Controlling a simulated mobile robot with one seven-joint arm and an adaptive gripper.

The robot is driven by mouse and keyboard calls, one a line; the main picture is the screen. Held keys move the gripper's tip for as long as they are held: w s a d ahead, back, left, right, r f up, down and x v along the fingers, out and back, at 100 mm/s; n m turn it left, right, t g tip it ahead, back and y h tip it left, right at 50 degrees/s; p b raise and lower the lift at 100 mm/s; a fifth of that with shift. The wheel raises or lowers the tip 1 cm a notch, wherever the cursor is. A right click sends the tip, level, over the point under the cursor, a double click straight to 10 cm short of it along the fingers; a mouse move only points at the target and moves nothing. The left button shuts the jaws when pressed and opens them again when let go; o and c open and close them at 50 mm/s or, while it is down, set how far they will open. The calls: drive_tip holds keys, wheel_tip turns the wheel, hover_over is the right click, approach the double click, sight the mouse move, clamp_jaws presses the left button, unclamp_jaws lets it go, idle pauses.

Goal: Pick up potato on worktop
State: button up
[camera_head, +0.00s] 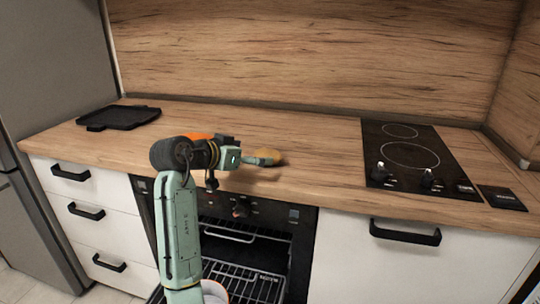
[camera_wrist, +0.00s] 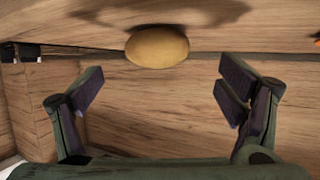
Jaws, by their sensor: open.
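The potato (camera_head: 268,157) is a yellow-brown oval on the worktop (camera_head: 310,150), near the front edge above the oven. In the wrist view, the potato (camera_wrist: 157,46) is at the top centre, with a dark shadow beside it. My gripper (camera_wrist: 160,90) is open and empty, its two fingers spread wide. The potato appears in the span between the fingers but beyond their tips, and I see no contact. In the head view, my gripper (camera_head: 258,161) is at the potato's left and partly covers it.
An orange object (camera_head: 197,136) is partly hidden behind my arm. A black tray (camera_head: 118,117) lies at the left of the worktop. A black hob (camera_head: 412,155) with knobs is at the right. The oven (camera_head: 245,240) below stands open, with racks showing. The worktop behind the potato is clear.

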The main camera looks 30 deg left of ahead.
sight(264, 154)
drive_tip(key=x, duration=0.1)
drive_tip(key=p+x, duration=0.1)
drive_tip(key=x, duration=0.1)
drive_tip(key=p+x, duration=0.1)
drive_tip(key=x, duration=0.1)
drive_tip(key=shift+d+r, duration=0.1)
drive_tip(key=shift+d, duration=0.25)
drive_tip(key=shift+w+f, duration=0.3)
drive_tip(key=shift+w, duration=0.15)
drive_tip(key=shift+c, duration=0.6)
drive_tip(key=c, duration=1.2)
drive_tip(key=shift+r, duration=0.1)
